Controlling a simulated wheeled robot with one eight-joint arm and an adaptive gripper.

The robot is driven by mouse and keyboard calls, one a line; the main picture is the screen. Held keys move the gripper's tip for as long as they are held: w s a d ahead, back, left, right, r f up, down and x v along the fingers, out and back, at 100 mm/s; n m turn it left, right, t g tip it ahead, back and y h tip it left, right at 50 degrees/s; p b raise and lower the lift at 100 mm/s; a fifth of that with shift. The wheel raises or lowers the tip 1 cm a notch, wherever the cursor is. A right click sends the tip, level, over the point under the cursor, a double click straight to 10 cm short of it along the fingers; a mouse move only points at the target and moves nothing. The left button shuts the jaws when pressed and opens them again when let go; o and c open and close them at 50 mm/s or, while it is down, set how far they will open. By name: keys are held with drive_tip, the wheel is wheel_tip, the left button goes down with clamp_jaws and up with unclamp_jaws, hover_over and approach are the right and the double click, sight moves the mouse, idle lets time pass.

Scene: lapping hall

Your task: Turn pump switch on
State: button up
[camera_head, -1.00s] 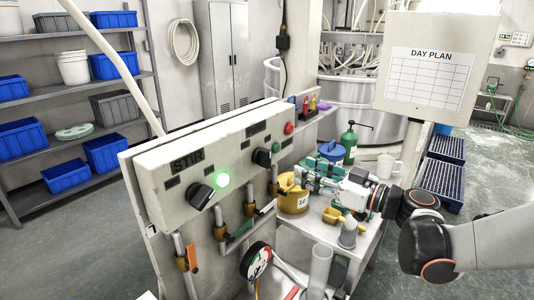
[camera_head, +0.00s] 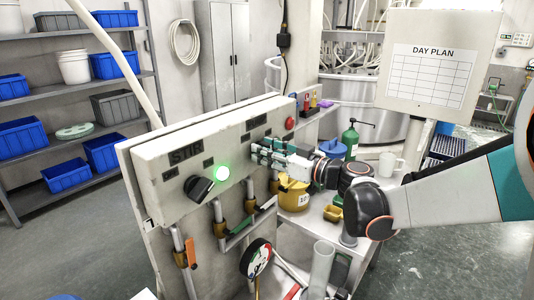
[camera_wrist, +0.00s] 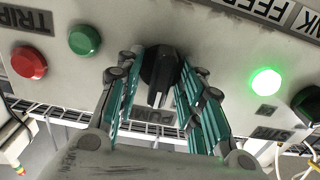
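The pump switch is a black rotary knob (camera_wrist: 159,70) on the pale control panel (camera_head: 160,163), above an inverted label that seems to read PUMP. In the wrist view its grip bar runs nearly straight up and down, with a pale mark at the lower end. My gripper (camera_wrist: 160,90) is open, with one teal-padded finger on each side of the knob. A narrow gap shows on the left; contact on the right cannot be told. In the head view my gripper (camera_head: 268,152) is at the panel's right part and hides the knob.
The STIR knob (camera_head: 199,188) sits beside a lit green lamp (camera_head: 222,174). A green button (camera_wrist: 84,40) and a red button (camera_wrist: 29,62) are near my gripper.

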clamp_jaws()
drive_tip(key=shift+m, duration=0.4)
drive_tip(key=m, duration=0.5)
drive_tip(key=shift+w+m+p, duration=0.15)
drive_tip(key=shift+m+p, duration=0.15)
drive_tip(key=m, duration=0.5)
drive_tip(key=shift+d+f, duration=0.1)
drive_tip(key=shift+f, duration=0.05)
drive_tip(key=shift+m, duration=0.4)
unclamp_jaws()
